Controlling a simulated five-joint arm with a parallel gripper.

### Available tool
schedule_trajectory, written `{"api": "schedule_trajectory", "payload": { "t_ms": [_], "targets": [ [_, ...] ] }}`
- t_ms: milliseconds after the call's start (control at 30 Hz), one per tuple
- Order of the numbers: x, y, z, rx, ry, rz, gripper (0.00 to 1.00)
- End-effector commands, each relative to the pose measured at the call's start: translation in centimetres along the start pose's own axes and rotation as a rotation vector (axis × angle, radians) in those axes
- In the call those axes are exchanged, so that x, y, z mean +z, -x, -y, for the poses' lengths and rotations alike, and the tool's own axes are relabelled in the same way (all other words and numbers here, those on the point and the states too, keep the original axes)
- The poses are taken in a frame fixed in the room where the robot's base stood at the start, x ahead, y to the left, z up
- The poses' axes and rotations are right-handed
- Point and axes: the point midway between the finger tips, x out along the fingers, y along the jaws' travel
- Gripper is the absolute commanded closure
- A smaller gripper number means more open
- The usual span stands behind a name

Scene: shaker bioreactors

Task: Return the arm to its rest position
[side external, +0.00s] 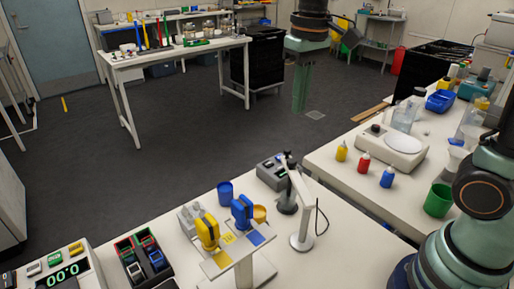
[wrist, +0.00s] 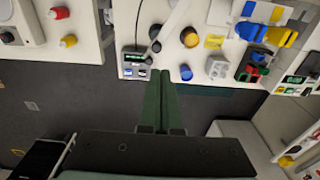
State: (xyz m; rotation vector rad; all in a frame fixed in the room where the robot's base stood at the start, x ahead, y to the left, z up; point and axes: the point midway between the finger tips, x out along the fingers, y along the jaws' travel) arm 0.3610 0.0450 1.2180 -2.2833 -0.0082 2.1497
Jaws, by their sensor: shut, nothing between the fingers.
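My gripper (side external: 300,100) hangs in the upper middle of the side view, its long green fingers pointing down. It is high and clear of the benches, with dark floor behind it. In the wrist view the fingers of my gripper (wrist: 161,82) lie side by side, shut and empty. Their tips appear near the edge of the white bench (wrist: 205,83), touching nothing that I can make out. The lower part of my arm stands at the right of the side view.
The front bench holds a yellow device (side external: 207,231), a blue device (side external: 242,212), a blue cup (side external: 225,191) and a white stand (side external: 301,240). The right bench carries small bottles (side external: 364,163), a balance (side external: 388,147) and a green cup (side external: 438,200). Open floor (side external: 170,150) lies between benches.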

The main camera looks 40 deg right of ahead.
Motion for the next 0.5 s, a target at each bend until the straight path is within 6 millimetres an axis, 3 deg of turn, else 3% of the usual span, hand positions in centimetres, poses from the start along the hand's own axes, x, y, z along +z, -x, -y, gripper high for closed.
{"api": "schedule_trajectory", "payload": {
  "t_ms": [233, 500],
  "targets": [
    [0.7, 1.2, -0.4, -0.003, -0.001, -0.029, 1.00],
    [4.4, 0.0, -2.6, -0.010, -0.003, -0.221, 1.00]
  ]
}}
